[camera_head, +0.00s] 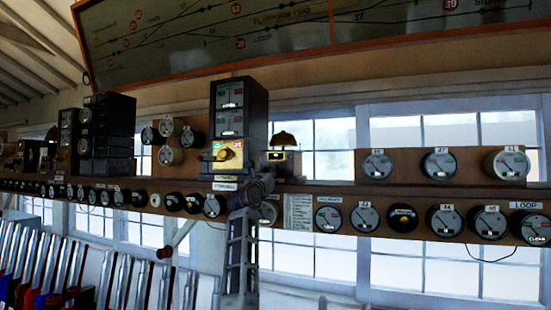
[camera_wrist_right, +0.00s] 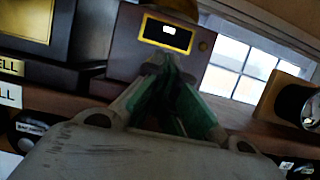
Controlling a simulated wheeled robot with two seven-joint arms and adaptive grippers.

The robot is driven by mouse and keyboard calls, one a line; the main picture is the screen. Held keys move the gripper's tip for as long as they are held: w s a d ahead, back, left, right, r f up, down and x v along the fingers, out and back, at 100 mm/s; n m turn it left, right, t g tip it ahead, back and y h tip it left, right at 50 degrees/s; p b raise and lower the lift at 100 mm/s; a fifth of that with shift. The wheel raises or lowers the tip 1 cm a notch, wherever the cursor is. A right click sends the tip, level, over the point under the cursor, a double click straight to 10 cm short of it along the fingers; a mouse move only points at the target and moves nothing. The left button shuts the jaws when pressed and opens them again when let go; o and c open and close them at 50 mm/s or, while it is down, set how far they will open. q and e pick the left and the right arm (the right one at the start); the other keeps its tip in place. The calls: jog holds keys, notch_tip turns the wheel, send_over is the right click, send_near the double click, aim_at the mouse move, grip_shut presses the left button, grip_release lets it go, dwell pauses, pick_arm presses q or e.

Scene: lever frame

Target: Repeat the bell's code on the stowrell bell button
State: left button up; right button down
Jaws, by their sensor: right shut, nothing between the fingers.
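The bell (camera_head: 284,150) is a small dark box with a brown dome on top and a yellow-framed window, on the shelf right of the tall dark block instrument (camera_head: 241,97). In the right wrist view the bell box (camera_wrist_right: 124,50) fills the upper middle, with a white mark in its window. My right gripper (camera_head: 264,183) is shut and empty at the shelf, just below the bell. In the wrist view its fingertips (camera_wrist_right: 171,66) overlap the lower front of the box; contact cannot be told. The bell button is not clearly visible, perhaps behind the fingers. My left gripper is not in view.
Round dials (camera_head: 378,165) line the shelf to the right. A row of levers (camera_head: 75,265) stands at lower left. The track diagram (camera_head: 210,30) hangs above.

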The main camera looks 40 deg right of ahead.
jog(key=shift+s+a, duration=0.3)
jog(key=shift+a, duration=0.3)
jog(key=shift+w+d, duration=0.35)
jog(key=shift+d, duration=0.4)
dwell(0.3)
jog(key=shift+s+a, duration=0.35)
jog(key=shift+a, duration=0.4)
jog(key=a, duration=0.1)
jog(key=s+a+b, duration=0.1)
jog(key=a, duration=0.1)
jog(key=s+a+b, duration=0.1)
jog(key=shift+s+a, duration=0.15)
jog(key=shift+a, duration=0.05)
dwell(0.6)
